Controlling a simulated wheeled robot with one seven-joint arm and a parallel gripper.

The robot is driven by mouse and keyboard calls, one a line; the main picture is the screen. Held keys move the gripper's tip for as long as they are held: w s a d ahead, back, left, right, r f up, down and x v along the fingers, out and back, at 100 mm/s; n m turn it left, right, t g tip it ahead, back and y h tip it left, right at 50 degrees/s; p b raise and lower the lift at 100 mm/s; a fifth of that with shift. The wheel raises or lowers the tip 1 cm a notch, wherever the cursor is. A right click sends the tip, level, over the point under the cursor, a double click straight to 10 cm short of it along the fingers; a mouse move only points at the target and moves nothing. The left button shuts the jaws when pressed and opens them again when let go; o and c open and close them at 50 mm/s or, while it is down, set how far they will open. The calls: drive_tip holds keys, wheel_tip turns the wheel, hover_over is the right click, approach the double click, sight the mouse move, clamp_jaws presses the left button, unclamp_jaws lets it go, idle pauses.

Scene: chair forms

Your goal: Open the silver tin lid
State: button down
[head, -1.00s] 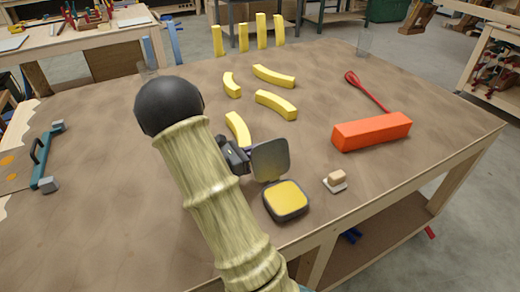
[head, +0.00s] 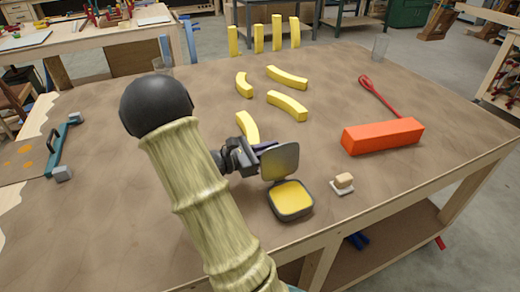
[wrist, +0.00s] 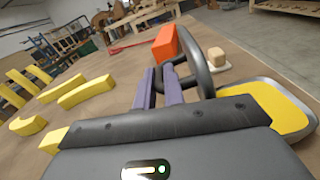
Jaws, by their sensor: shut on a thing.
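The silver tin (head: 291,201) stands near the table's front edge, its yellow inside showing. Its grey lid (head: 280,163) stands raised, roughly upright at the tin's far edge. My gripper (head: 264,147) is to the left of the lid, with its fingers reaching to the lid's far side. In the wrist view the purple fingers (wrist: 166,80) are close together at the dark lid (wrist: 203,68), shut on its edge. The exact contact is partly hidden behind the lid. The tin's yellow inside (wrist: 272,105) also shows at the right of the wrist view.
A small tan block on a white base (head: 343,183) sits right of the tin. An orange block (head: 383,136) and a red spoon-like piece (head: 380,97) lie farther right. Several yellow curved pieces (head: 288,105) lie behind my gripper.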

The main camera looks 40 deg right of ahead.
drive_tip(key=shift+s+a+r+p, duration=0.15)
drive_tip(key=shift+s+r+p, duration=0.15)
drive_tip(key=shift+s+a, duration=0.1)
drive_tip(key=shift+s, duration=0.15)
drive_tip(key=c, duration=1.8)
unclamp_jaws()
drive_tip(key=shift+o, duration=0.2)
drive_tip(key=shift+a, duration=0.1)
drive_tip(key=v, duration=1.7)
drive_tip(key=shift+w+a+f, duration=0.1)
drive_tip(key=shift+a, duration=0.05)
